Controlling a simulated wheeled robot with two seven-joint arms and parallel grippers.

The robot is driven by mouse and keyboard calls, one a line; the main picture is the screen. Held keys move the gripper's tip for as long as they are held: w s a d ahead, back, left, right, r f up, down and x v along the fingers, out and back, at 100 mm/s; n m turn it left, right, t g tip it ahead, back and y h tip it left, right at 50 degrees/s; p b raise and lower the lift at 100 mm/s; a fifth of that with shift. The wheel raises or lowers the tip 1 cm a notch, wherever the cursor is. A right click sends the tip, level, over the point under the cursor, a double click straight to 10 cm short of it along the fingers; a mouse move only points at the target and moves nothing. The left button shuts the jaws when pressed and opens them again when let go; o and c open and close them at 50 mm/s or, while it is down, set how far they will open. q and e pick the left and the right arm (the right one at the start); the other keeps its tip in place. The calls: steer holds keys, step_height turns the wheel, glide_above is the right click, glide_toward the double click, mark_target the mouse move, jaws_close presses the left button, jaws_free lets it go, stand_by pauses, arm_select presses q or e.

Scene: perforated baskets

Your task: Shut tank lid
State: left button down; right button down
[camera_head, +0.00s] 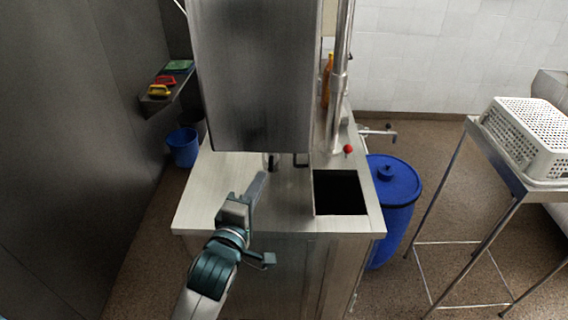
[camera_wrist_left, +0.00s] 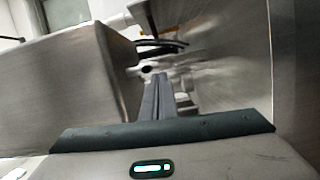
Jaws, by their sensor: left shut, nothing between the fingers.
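A steel cabinet with a flat worktop (camera_head: 215,190) stands in the middle of the head view. A dark rectangular opening (camera_head: 340,192) is in its top at the right. A large steel box or panel (camera_head: 255,75) rises over the back of the worktop. I cannot tell which steel part is the tank lid. My left gripper (camera_head: 261,181) is over the worktop, left of the opening and in front of the steel panel. Its fingers show closed together and empty in the left wrist view (camera_wrist_left: 158,95), pointing toward metal fittings (camera_wrist_left: 150,70). My right gripper is out of view.
A blue barrel (camera_head: 392,190) with a closed blue cover stands right of the cabinet. A white perforated basket (camera_head: 525,135) sits on a metal stand at the right. A vertical pipe (camera_head: 339,80) and a red knob (camera_head: 348,149) are behind the opening. A blue bucket (camera_head: 182,148) stands at left.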

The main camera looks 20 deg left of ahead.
arm_select(q)
steer(key=w+d+p, duration=0.3)
steer(key=w+p, duration=0.1)
steer(key=w, duration=0.4)
steer(key=shift+d+f, duration=0.2)
steer(key=shift+d, duration=0.15)
steer(key=shift+w, duration=0.2)
